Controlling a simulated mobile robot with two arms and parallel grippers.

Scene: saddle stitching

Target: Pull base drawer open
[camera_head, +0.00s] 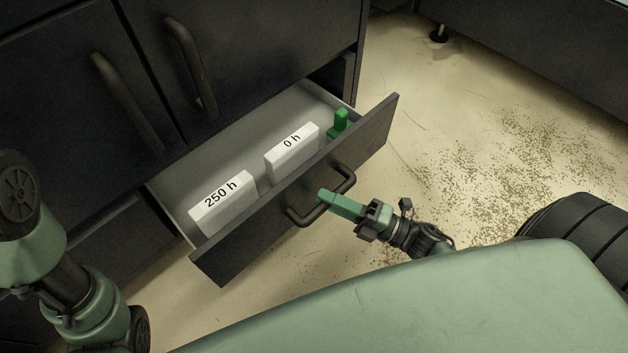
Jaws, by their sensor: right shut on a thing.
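The base drawer (232,245) is pulled out from the bottom of the dark cabinet, and its inside shows. Its dark curved handle (346,183) is on the front panel. My right gripper (325,197) has its green fingers at the middle of the handle and is shut on it. Inside the drawer lie a white block marked "250 h" (223,203), a white block marked "0 h" (292,153) and a green item (339,124) at the right end. My left arm shows at the lower left, but its gripper is out of view.
Two cabinet doors with long dark handles (190,60) (128,102) are above the drawer. The pale floor (440,110) right of the drawer is open, with brown specks scattered on it. Another dark unit (540,45) stands at the upper right.

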